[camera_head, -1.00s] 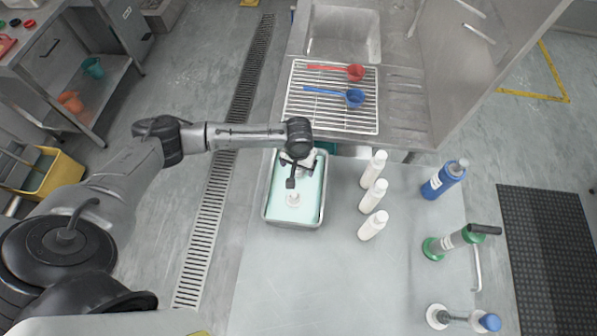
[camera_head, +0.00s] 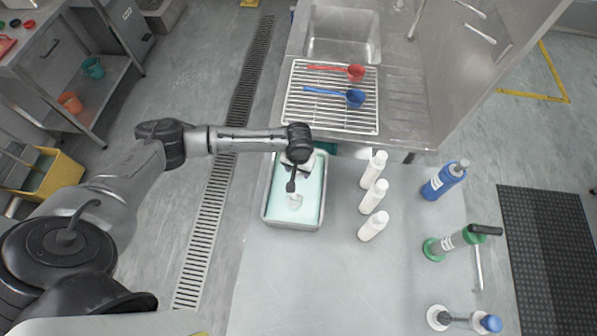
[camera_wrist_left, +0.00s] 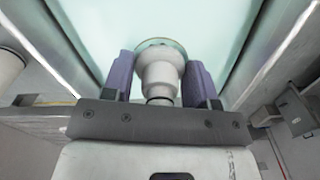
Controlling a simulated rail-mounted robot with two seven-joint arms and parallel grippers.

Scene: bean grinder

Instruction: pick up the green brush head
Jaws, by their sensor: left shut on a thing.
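My left gripper (camera_head: 292,186) points down into a grey tray (camera_head: 266,215) with a pale green inside. In the left wrist view its two purple-padded fingers (camera_wrist_left: 160,80) are shut on a white, stepped neck. This neck belongs to the brush head (camera_wrist_left: 160,66), which has a round base with a thin green rim. In the head view the brush head (camera_head: 294,202) looks small and whitish within the tray, partly covered by the gripper. I cannot tell whether its base touches the tray bottom. My right gripper is not in view.
Three white bottles (camera_head: 373,196) stand right of the tray. Farther right are a blue bottle (camera_head: 443,181), a green-based cylinder with a black handle (camera_head: 447,243) and a blue-ended piece (camera_head: 487,322). A wire rack (camera_head: 330,117) with two scoops lies behind. The table front is clear.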

